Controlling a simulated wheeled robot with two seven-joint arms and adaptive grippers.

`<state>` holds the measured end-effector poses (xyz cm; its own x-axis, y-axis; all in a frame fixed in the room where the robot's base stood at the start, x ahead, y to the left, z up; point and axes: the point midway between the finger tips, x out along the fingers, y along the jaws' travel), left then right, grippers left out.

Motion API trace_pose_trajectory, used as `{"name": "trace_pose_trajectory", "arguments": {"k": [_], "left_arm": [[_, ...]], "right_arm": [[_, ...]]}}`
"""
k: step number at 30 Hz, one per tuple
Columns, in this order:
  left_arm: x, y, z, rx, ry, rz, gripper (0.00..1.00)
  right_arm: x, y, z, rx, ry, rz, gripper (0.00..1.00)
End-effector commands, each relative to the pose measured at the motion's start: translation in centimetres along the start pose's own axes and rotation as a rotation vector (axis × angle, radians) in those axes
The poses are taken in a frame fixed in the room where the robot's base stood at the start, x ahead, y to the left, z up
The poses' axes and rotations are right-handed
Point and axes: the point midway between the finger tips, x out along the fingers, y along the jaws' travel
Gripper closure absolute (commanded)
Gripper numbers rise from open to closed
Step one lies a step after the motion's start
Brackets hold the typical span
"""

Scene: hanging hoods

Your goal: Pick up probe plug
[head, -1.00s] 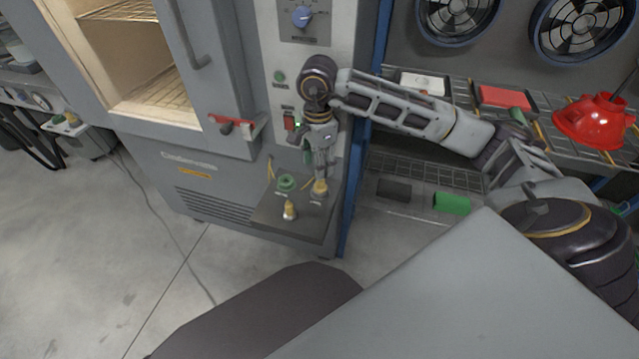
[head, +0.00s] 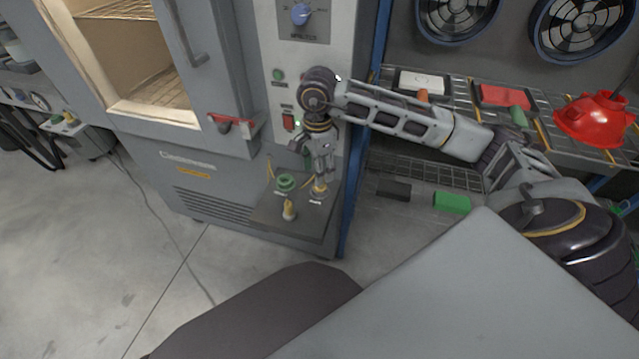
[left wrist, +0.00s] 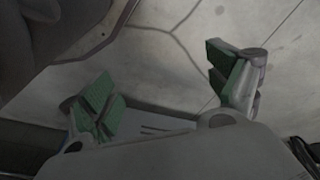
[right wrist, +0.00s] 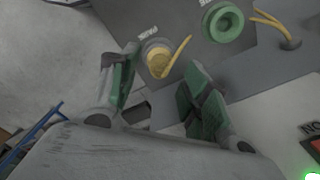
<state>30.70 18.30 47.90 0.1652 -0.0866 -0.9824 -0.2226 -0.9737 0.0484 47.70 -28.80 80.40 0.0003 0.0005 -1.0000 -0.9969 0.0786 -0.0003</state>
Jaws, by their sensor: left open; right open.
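A yellow plug (head: 319,191) with a short yellow lead stands on the grey shelf of the cabinet, under my right gripper (head: 320,170). In the right wrist view this yellow plug (right wrist: 158,60) lies ahead of and between the spread fingertips of my right gripper (right wrist: 160,95), which is open and empty. I cannot tell whether the fingers touch it. My left gripper (left wrist: 165,85) is open and empty above the concrete floor, and is not visible in the head view.
A green round socket (head: 286,183) sits beside the plug on the shelf (head: 265,213). The cabinet's red switch (head: 289,122) is close behind my right wrist. A blue post (head: 352,205) edges the shelf's right side. Open floor (head: 120,260) lies to the left.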

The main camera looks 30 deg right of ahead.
Motion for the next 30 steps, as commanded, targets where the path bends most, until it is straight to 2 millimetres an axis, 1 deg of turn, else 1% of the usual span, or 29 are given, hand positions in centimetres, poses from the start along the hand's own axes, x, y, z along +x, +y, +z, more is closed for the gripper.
{"name": "trace_pose_trajectory", "arguments": {"k": [5, 9, 13, 20, 29, 30], "left_arm": [[-0.1, 0.1, -0.2, 0.0, 0.009, 0.003, 0.11], [-0.8, 0.2, -0.7, 0.0, 0.026, 0.006, 0.11], [-1.3, 0.4, -0.7, 0.001, 0.033, 0.009, 0.11], [-1.4, 0.5, -0.2, 0.001, 0.023, 0.011, 0.11], [-1.4, 0.5, -0.5, 0.002, 0.027, 0.01, 0.11], [-1.4, 0.4, -0.5, 0.002, 0.028, 0.009, 0.11]], "right_arm": [[1.9, 0.0, -0.4, 0.002, 0.002, 0.002, 0.53], [3.4, -0.1, -0.5, 0.0, 0.0, 0.002, 0.53], [4.5, -0.1, -0.5, 0.0, 0.001, 0.002, 0.53], [4.8, -0.1, -0.5, 0.0, 0.0, 0.0, 0.53], [4.8, -0.1, -0.5, 0.0, 0.0, 0.0, 0.53], [4.8, -0.1, -0.5, 0.0, 0.0, 0.0, 0.55]]}}
